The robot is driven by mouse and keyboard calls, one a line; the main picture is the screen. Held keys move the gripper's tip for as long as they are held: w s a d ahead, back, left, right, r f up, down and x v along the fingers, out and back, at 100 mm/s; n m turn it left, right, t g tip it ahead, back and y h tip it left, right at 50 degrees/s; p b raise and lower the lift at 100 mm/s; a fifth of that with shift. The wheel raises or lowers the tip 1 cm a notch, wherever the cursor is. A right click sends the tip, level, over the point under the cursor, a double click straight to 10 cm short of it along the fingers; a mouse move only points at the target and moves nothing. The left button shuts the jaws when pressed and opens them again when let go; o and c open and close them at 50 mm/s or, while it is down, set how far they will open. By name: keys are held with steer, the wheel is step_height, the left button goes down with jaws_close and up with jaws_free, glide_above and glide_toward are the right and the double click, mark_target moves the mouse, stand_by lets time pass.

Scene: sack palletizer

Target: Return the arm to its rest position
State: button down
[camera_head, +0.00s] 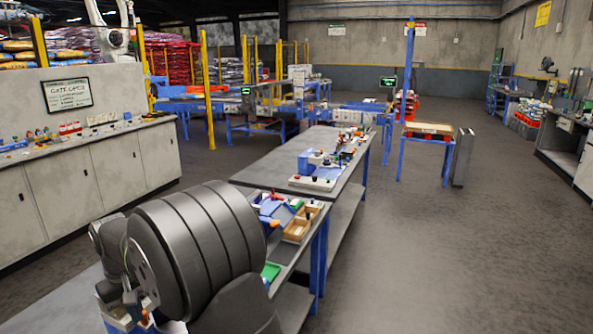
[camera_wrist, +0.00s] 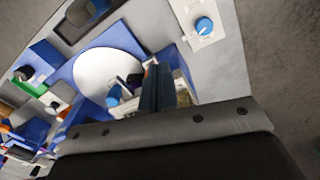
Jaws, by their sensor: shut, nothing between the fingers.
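My gripper (camera_wrist: 160,72) shows at the lower middle of the wrist view as two dark fingers close together, shut with nothing between them. It is over a bench top, in front of a white round disc (camera_wrist: 105,72) set in a blue fixture (camera_wrist: 62,70). Whether the fingers touch anything below is unclear. In the head view my arm's large grey links fill the lower left foreground beside the workbench (camera_head: 340,172), and my gripper is hidden there.
A white plate with a blue knob (camera_wrist: 204,25) lies close right of my fingers. Wooden trays (camera_head: 298,228) and small parts crowd the near bench. A cabinet counter (camera_head: 90,170) stands at left. A blue-legged stand (camera_head: 427,129) is farther back. Open floor lies to the right.

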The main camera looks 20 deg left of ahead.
steer(key=w+r+m, duration=0.1)
steer(key=w, duration=0.2)
steer(key=w+a+r, duration=0.1)
steer(key=w+r, duration=0.1)
steer(key=w, duration=0.1)
steer(key=w+r+m, duration=0.1)
steer(key=w, duration=0.2)
steer(key=shift+w+a+r+m, duration=0.2)
steer(key=shift+a+r+m, duration=0.1)
steer(key=shift+a, duration=0.1)
steer(key=shift+w+f, duration=0.2)
steer(key=shift+w, duration=0.15)
steer(key=shift+s+f, duration=0.1)
steer(key=shift+f, duration=2.3)
